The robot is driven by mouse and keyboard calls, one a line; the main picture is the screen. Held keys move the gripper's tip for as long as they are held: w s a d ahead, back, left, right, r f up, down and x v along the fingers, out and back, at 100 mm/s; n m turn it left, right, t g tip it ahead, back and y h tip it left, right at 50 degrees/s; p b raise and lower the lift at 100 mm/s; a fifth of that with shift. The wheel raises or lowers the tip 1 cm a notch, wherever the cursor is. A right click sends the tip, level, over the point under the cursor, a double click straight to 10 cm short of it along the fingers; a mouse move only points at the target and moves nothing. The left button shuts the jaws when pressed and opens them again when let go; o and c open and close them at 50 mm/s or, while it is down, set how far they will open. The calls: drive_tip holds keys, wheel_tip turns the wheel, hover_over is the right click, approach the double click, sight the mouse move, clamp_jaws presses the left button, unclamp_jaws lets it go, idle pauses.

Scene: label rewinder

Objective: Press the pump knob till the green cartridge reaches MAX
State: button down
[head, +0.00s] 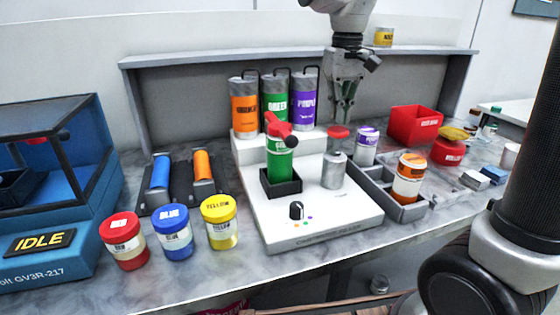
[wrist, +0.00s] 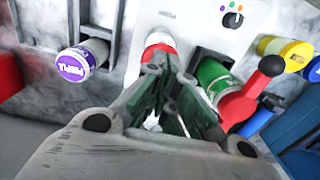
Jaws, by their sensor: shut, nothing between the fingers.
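The pump is a grey cylinder (head: 333,172) with a red knob (head: 338,132) on top, standing on the white filling station (head: 310,222). The red knob (wrist: 160,41) also shows in the wrist view, right at the fingertips. My gripper (head: 344,120) is shut and empty, pointing down just above or behind the knob; I cannot tell whether it touches. The green cartridge (head: 279,165) stands upright in a black holder (head: 281,186) left of the pump, under a red nozzle (head: 281,128). It also shows in the wrist view (wrist: 212,76). Its fill level and MAX mark are not readable.
Orange (head: 244,108), green (head: 275,98) and purple (head: 304,100) canisters stand behind. A grey tray (head: 400,210) with purple and orange jars is to the right. Red, blue and yellow jars (head: 220,222) stand front left. A dial (head: 296,211) is on the station's front.

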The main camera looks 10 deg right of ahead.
wheel_tip(320, 180, up, 6)
idle(0.6)
drive_tip(key=shift+n+t, duration=0.3)
drive_tip(key=shift+n, duration=0.2)
drive_tip(key=f, duration=0.2)
drive_tip(key=s+f, duration=0.1)
drive_tip(key=f, duration=0.1)
drive_tip(key=shift+s+d, duration=0.1)
drive_tip(key=shift+d, duration=0.3)
drive_tip(key=s+d+f+m+t, duration=0.1)
drive_tip(key=s+d+f+t, duration=0.1)
drive_tip(key=s+d, duration=0.5)
drive_tip(key=s+d+f+m+t, duration=0.1)
drive_tip(key=s+d+f+m, duration=0.1)
drive_tip(key=s+d, duration=0.5)
drive_tip(key=s, duration=0.4)
drive_tip(key=shift+f+t, duration=0.15)
drive_tip(key=shift+t, duration=0.25)
